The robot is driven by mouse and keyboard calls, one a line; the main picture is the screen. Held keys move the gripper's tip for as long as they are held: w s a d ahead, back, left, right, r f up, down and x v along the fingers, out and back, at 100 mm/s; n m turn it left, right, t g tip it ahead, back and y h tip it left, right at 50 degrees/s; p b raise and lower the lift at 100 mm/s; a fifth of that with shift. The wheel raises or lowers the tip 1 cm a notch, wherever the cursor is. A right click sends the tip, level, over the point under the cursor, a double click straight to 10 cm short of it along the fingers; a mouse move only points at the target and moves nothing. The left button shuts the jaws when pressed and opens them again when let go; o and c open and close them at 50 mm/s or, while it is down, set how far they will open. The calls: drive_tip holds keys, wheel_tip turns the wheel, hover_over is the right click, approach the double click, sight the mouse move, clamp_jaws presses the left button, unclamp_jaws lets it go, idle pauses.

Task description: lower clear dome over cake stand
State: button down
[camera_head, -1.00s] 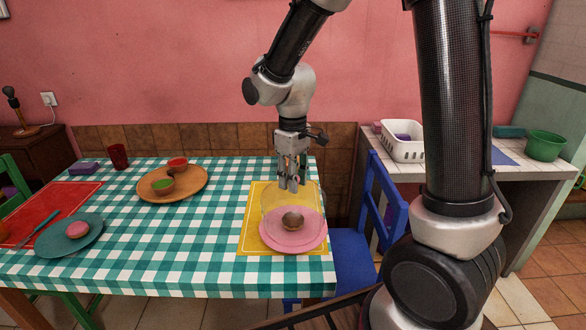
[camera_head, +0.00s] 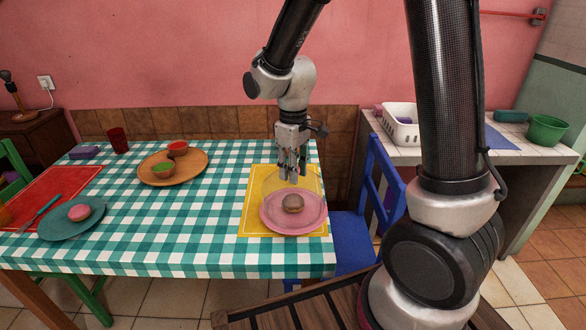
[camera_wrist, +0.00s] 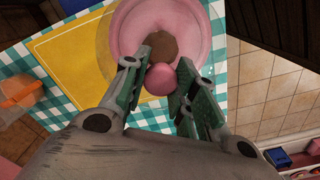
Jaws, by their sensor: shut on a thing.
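A pink stand or plate (camera_head: 268,222) sits on a yellow placemat at the table's right end, with a brown round cake (camera_head: 293,204) in its middle. The clear dome (camera_head: 312,180) shows as a faint outline above and around the cake. My gripper (camera_head: 291,178) points down over the stand. In the wrist view its fingers (camera_wrist: 158,84) are shut on the dome's pink round knob (camera_wrist: 157,80). The cake (camera_wrist: 163,44) and pink stand (camera_wrist: 203,22) lie beyond the knob. The dome's lower rim is too faint to tell whether it touches the stand.
A wooden tray (camera_head: 150,178) with two small bowls and a teal plate (camera_head: 60,227) lie to the left on the checked table. A blue chair (camera_head: 385,190) stands close on the right. A white basket (camera_head: 400,130) is on the side counter.

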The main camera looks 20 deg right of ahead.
drive_tip(key=shift+f, duration=0.3)
idle(0.5)
drive_tip(key=c, duration=1.1)
unclamp_jaws()
drive_tip(key=shift+o, duration=0.2)
wheel_tip(320, 180, up, 12)
